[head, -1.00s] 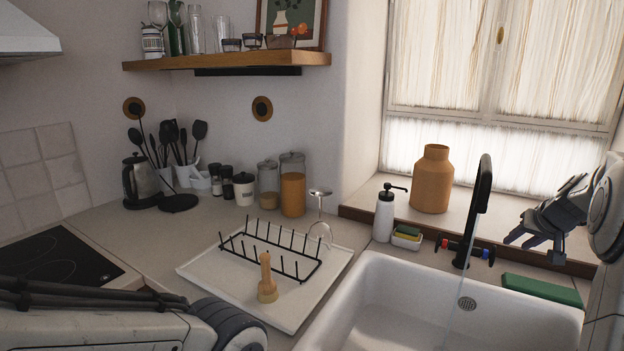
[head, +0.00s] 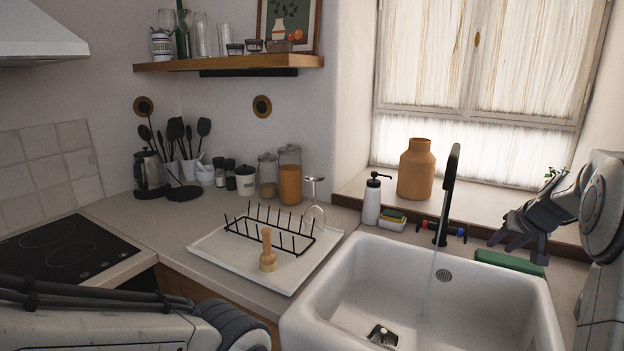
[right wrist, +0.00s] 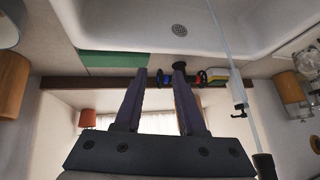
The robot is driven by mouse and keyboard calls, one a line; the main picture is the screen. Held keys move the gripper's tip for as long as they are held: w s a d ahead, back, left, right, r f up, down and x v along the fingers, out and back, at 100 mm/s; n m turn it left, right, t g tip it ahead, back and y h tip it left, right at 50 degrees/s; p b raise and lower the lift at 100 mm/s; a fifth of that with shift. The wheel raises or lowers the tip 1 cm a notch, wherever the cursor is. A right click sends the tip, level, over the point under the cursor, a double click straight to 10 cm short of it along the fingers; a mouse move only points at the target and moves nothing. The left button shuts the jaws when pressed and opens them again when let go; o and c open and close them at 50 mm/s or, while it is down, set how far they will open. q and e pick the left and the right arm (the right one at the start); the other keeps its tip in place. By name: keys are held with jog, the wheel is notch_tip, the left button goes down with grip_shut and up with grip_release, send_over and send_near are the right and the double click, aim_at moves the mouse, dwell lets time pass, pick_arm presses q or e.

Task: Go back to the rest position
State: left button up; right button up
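My right gripper (head: 514,238) is raised above the right side of the sink, close to the window sill and the green sponge cloth (head: 509,262). In the right wrist view its two fingers (right wrist: 160,78) stand apart with nothing between them, so it is open and empty. My left arm (head: 110,318) crosses the lower left of the head view, and its gripper is out of the frame.
A white sink (head: 330,285) with a black tap (head: 448,190) and running water lies in front. A drying rack (head: 270,228) and a wooden brush (head: 267,255) stand on a white tray (head: 215,245). A soap bottle (head: 371,203) and an orange vase (head: 416,170) are near the window.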

jog(key=s+a+f+n+g+y, duration=0.1)
jog(key=s+a+n+g+y, duration=0.3)
jog(key=a, duration=1.2)
jog(key=s+a+n+t+h, duration=0.15)
jog(key=s+a, duration=0.45)
jog(key=a, duration=1.1)
jog(key=s+a+f+n+g, duration=0.1)
jog(key=s+a+n+g, duration=0.1)
jog(key=s+a, duration=0.45)
jog(key=s+a+f+n+g, duration=0.2)
jog(key=s+a, duration=0.1)
jog(key=s, duration=0.6)
jog(key=s+f+n, duration=0.2)
jog(key=s+n, duration=0.1)
jog(key=s, duration=0.7)
jog(key=shift+s+d+f+g+p, duration=0.2)
jog(key=shift+s+g+p, duration=0.15)
jog(key=shift+s+g, duration=0.1)
